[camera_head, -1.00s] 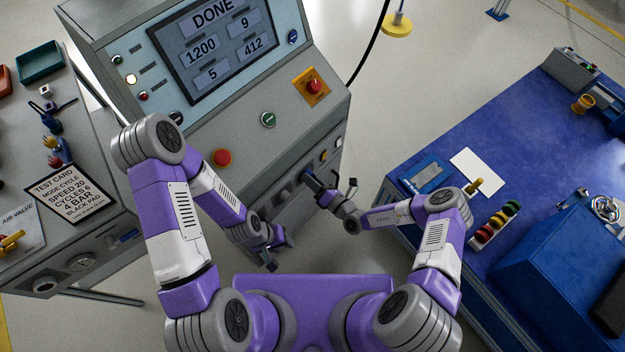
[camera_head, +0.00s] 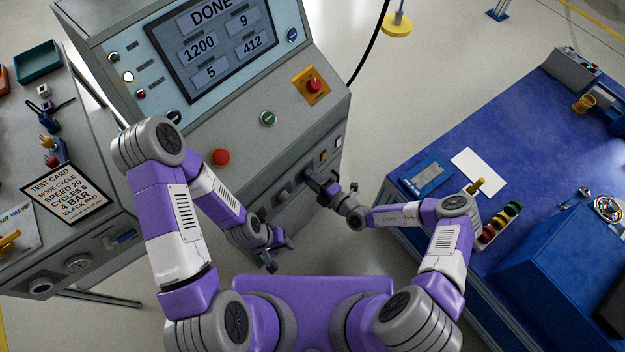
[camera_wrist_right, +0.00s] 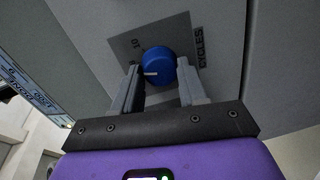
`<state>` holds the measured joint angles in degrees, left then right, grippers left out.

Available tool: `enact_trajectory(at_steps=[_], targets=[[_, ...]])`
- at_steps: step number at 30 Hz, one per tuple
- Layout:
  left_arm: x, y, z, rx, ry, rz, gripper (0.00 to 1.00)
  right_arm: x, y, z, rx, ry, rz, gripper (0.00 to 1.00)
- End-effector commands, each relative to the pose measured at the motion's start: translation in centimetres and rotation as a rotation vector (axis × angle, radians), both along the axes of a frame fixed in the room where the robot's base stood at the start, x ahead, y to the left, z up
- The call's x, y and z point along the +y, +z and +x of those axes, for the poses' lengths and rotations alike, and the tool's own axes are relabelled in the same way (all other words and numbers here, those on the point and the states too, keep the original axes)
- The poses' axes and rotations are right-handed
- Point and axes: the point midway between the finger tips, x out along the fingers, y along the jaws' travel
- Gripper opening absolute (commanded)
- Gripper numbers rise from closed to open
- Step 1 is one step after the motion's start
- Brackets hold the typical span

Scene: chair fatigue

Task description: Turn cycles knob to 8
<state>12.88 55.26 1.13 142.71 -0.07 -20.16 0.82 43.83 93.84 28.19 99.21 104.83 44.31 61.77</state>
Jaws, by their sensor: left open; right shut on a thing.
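The cycles knob (camera_wrist_right: 160,58) is blue with a white pointer mark and sits on a grey plate lettered CYCLES. In the right wrist view its mark points to the left of the picture; the scale is mostly hidden or too small to read, though a 10 seems to show. My right gripper (camera_wrist_right: 158,72) is shut on the knob, one finger on each side. In the head view the right gripper (camera_head: 326,189) is at the machine's lower front and hides the knob. My left gripper (camera_head: 277,254) is open and empty, low in front of the machine.
The machine's screen (camera_head: 212,45) reads DONE, 1200, 9, 5 and 412. A red button (camera_head: 221,157), a green button (camera_head: 268,119) and an emergency stop (camera_head: 313,86) are on its sloped panel. A test card (camera_head: 66,193) lies left; a blue-topped bench (camera_head: 430,150) stands right.

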Motion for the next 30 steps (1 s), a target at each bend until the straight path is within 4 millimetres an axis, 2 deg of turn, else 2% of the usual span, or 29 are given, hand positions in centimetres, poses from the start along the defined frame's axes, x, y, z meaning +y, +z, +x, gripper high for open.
enact_trajectory(at_steps=[19,20,21,24,30], targets=[[-0.01,-0.13,0.00,0.000,0.000,0.000,0.43,-0.03,-0.05,-0.05,0.035,0.001,0.030,0.11],[0.00,-0.13,0.01,0.000,0.000,0.000,0.43,-0.03,-0.05,-0.05,0.035,0.001,0.030,0.46],[0.00,-0.13,0.01,0.000,0.000,0.000,0.43,-0.03,-0.04,-0.05,0.035,0.001,0.030,0.53],[0.00,-0.13,0.01,0.000,0.000,0.000,0.43,-0.03,-0.04,-0.03,0.035,0.000,0.029,0.67],[0.01,-0.13,0.00,0.000,0.000,0.000,0.43,-0.01,-0.01,-0.01,0.034,0.000,0.030,0.67]])
